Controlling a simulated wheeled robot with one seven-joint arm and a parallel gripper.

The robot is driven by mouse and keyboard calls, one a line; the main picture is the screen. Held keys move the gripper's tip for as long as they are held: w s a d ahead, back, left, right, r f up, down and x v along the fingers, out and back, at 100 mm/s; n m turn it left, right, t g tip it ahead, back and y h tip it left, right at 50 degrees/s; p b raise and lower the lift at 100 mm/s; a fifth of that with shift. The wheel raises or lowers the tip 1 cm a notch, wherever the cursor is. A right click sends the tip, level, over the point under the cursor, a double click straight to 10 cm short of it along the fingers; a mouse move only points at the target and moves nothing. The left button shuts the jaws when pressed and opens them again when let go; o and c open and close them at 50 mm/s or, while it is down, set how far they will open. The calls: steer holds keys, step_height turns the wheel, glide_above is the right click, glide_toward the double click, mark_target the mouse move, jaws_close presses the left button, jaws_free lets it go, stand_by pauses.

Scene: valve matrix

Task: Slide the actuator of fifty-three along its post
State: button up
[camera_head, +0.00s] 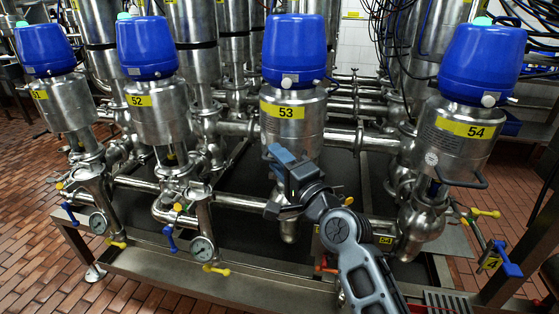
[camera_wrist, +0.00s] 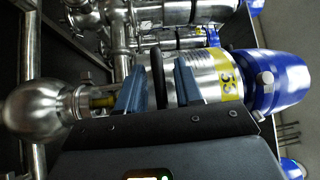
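The actuator of fifty-three (camera_head: 292,125) is a steel cylinder with a yellow "53" label (camera_head: 282,110) and a blue cap (camera_head: 294,49). It stands upright in the middle of the head view. In the wrist view the actuator (camera_wrist: 215,72) lies sideways, its cap (camera_wrist: 278,80) to the right. My gripper (camera_head: 278,162) is at the lower front of the actuator. In the wrist view my gripper (camera_wrist: 160,72) has its blue fingers apart, with a black ring or handle (camera_wrist: 157,75) between them; I cannot tell whether they touch it. The post (camera_wrist: 98,100) shows partly, left of the fingers.
Actuators 52 (camera_head: 157,107) and 51 (camera_head: 64,100) stand to the left, and 54 (camera_head: 455,137) to the right with a front handle. Steel pipes, gauges (camera_head: 202,249) and small coloured valve levers (camera_head: 505,258) lie lower down. Black cables hang at the upper right.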

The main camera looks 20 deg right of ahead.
steer(key=shift+c, duration=0.5)
jaws_close()
steer(key=shift+r, duration=0.1)
